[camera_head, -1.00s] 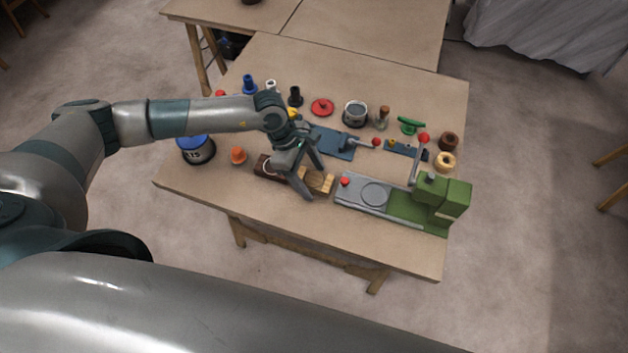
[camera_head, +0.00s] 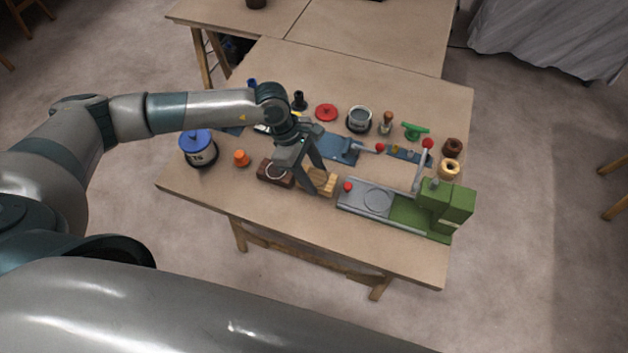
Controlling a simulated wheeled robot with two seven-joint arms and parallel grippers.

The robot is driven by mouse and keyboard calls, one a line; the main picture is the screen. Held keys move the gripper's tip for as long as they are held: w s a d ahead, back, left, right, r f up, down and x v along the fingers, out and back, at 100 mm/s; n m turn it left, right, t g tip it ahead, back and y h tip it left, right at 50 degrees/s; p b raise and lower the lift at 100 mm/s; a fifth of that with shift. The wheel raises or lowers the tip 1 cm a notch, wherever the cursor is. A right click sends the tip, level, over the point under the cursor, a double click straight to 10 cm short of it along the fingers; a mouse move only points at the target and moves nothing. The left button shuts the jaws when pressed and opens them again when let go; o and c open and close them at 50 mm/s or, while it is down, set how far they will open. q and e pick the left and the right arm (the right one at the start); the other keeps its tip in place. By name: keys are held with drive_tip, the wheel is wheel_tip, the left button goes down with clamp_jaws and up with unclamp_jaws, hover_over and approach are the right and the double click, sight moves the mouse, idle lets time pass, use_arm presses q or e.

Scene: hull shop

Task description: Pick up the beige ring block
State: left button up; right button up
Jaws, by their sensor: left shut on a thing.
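The beige ring block (camera_head: 328,184) is a light wooden block low on the front middle part of the table. It is partly hidden by the fingers of my left gripper (camera_head: 317,182), which comes down from above. The gripper is shut on the block, one finger in front and one behind. The block's round middle is hard to make out between the fingers. I cannot tell whether the block is clear of the tabletop. My right gripper is not in view.
A dark brown block (camera_head: 270,178) lies just left of the gripper. The green and grey machine (camera_head: 445,208) stands close on the right. An orange piece (camera_head: 241,158) and a blue-lidded pot (camera_head: 197,150) are further left. A tan ring (camera_head: 449,170) lies at the right edge.

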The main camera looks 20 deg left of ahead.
use_arm(q)
drive_tip(key=s+d+r+b, duration=0.1)
drive_tip(key=d+r+b, duration=0.4)
drive_tip(key=d+r, duration=0.3)
drive_tip(key=shift+d, duration=1.8)
drive_tip(key=shift+r, duration=0.15)
